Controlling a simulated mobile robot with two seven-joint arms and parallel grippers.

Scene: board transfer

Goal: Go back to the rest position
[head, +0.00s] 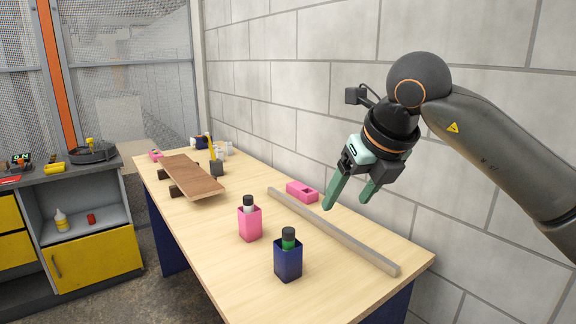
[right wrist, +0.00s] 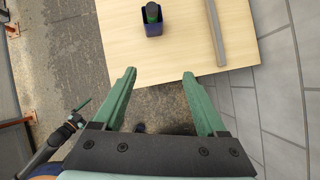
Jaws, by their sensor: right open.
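My right gripper (head: 346,204) is open and empty, raised in the air over the right side of the table near the block wall. In the right wrist view its two green fingers (right wrist: 159,73) are wide apart with nothing between them. My left gripper (right wrist: 80,110) shows small at the lower left of the right wrist view; its jaw state is unclear. It is not in the head view. The brown board (head: 192,175) lies on dark supports toward the far left of the table, apart from my right gripper.
The wooden table (head: 215,240) bears a pink holder (head: 249,223) and a blue holder (head: 288,260), each with a bottle. A grey rail (head: 335,232) and a pink block (head: 301,191) lie near the wall (head: 290,60). A yellow-grey cabinet (head: 95,258) stands left.

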